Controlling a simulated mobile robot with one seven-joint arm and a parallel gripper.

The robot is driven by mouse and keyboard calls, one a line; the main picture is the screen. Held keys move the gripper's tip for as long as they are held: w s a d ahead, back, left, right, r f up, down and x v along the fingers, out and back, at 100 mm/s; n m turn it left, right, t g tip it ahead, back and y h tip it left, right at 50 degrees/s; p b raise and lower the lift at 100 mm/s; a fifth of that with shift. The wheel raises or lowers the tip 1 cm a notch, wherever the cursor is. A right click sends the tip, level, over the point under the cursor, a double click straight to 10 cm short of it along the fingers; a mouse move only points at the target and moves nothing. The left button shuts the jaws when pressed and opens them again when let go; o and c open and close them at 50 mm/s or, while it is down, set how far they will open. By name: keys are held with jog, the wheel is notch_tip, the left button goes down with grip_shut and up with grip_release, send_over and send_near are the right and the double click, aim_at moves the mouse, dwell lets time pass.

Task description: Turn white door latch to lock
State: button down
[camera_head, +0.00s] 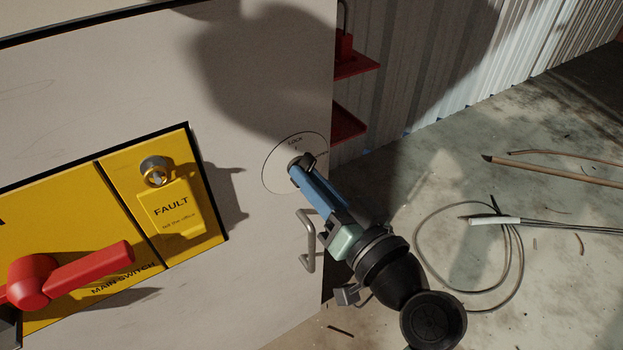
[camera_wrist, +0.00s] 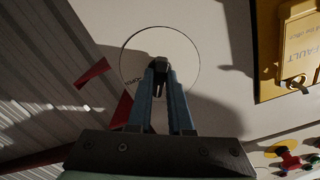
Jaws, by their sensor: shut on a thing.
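The door latch (camera_wrist: 158,64) shows as a small dark piece between my fingertips, in the middle of a round plate on the white cabinet door. The plate (camera_head: 280,175) carries the word LOCK at its top in the head view, with other lettering at its right edge partly covered. My gripper (camera_head: 301,171) reaches in from the lower right. Its blue fingers are shut on the latch; they also show in the wrist view (camera_wrist: 160,85). Most of the latch is hidden by the fingertips, so its exact angle cannot be told.
A bent metal door handle (camera_head: 308,240) sticks out just below my fingers. A yellow panel (camera_head: 120,205) with a key switch, a FAULT tag (camera_head: 172,208) and a red main switch handle (camera_head: 90,268) is at the left. Cable scraps (camera_head: 515,221) lie on the floor at right.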

jog(key=shift+f+n+b, duration=0.2)
jog(key=shift+n+b, duration=1.4)
jog(key=shift+b, duration=0.4)
jog(key=shift+r+n, duration=0.1)
jog(key=shift+n, duration=0.2)
jog(key=shift+n+b, duration=0.4)
jog(key=shift+b, duration=0.45)
jog(key=shift+n+b, duration=1.1)
jog(key=shift+b, duration=0.05)
jog(key=c, duration=0.7)
grip_release()
jog(key=shift+c, duration=0.2)
jog(key=v, duration=0.7)
jog(key=shift+b, duration=0.35)
